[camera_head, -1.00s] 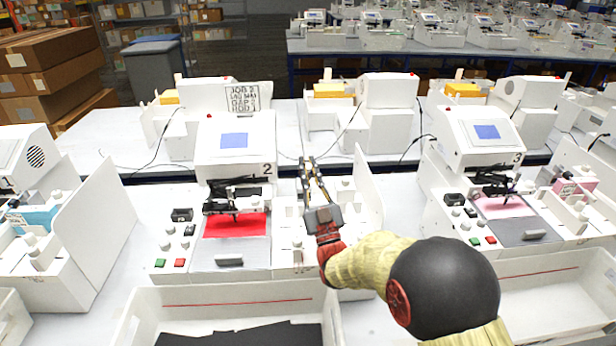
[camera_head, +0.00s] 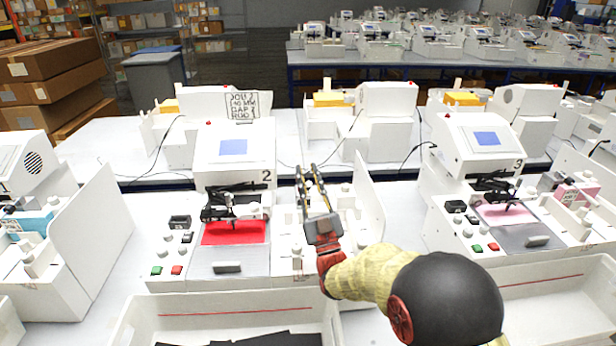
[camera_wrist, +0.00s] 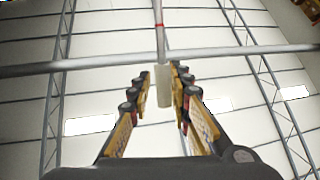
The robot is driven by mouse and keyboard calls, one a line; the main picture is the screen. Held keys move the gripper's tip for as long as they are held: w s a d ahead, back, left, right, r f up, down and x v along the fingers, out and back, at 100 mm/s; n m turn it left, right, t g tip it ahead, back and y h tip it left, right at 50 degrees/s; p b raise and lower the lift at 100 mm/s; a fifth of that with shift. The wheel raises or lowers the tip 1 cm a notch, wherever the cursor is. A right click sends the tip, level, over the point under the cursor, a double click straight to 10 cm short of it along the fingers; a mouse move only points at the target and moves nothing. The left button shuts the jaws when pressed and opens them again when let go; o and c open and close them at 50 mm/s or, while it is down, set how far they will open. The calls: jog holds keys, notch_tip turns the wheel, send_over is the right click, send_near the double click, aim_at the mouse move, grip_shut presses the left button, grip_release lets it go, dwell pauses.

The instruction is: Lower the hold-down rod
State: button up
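My gripper (camera_head: 307,172) is over the right part of plotter 2 (camera_head: 235,150), fingers pointing away from the head camera. Its two fingers are apart. The rod ends in a pale cylindrical knob (camera_wrist: 164,95) that shows between the open fingers. A gap shows on each side of the knob; I cannot tell how deep it sits between the fingers. I cannot make out the rod clearly in the head view.
Plotter 2 has a red sheet (camera_head: 234,232) under its black pen arm. A white side panel (camera_head: 366,205) stands right of my gripper. A white tray (camera_head: 235,297) with black sheets is in front. Plotter 3 (camera_head: 485,140) stands to the right.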

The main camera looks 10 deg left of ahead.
jog(key=shift+o, duration=0.7)
jog(key=shift+r, duration=0.1)
notch_tip(320, 180, up, 10)
